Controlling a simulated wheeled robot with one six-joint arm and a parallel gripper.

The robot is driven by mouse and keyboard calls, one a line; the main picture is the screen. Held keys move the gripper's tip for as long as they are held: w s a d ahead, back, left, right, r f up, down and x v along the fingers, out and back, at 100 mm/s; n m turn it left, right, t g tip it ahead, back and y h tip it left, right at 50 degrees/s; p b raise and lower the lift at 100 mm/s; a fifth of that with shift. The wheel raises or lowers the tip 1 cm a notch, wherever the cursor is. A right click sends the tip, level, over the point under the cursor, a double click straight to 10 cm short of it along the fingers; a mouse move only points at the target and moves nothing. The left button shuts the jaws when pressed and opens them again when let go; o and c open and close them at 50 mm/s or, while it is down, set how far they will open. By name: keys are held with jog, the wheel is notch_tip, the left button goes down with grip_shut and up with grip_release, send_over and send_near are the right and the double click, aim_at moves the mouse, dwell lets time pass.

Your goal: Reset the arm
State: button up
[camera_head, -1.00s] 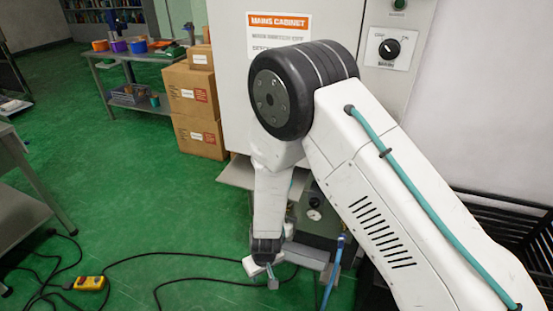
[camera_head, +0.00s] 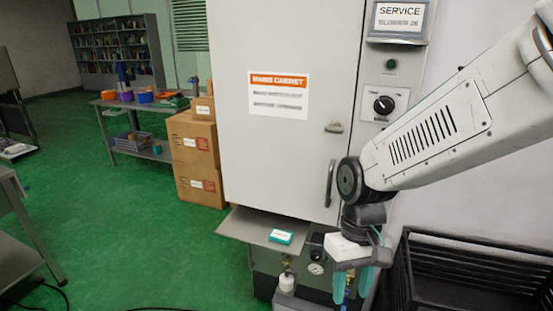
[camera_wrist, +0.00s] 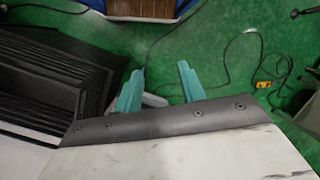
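My gripper (camera_head: 353,284) hangs at the lower right in the head view, pointing down in front of the cabinet's lower part. Its two teal fingers stand apart, and I see nothing between them. The same gripper (camera_wrist: 158,88) shows in the wrist view, with the fingers spread over green floor. My arm reaches in from the right edge of the head view, with the wrist below the cabinet's door handle (camera_head: 330,183).
A grey cabinet (camera_head: 285,150) stands behind my gripper, with a shelf (camera_head: 240,229) holding a small teal-and-white box (camera_head: 281,236). A black slatted crate (camera_head: 455,270) is close on the right. Cardboard boxes (camera_head: 193,150) stand left. A cable and yellow device (camera_wrist: 263,84) lie on the floor.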

jog(key=s+d+r+m+t, duration=0.3)
jog(key=s+d+r, duration=0.6)
jog(key=d+r, duration=0.3)
jog(key=shift+s+d+r+t+h, duration=0.35)
jog(key=shift+r+t, duration=0.2)
jog(key=shift+t, duration=0.25)
jog(key=shift+s, duration=0.1)
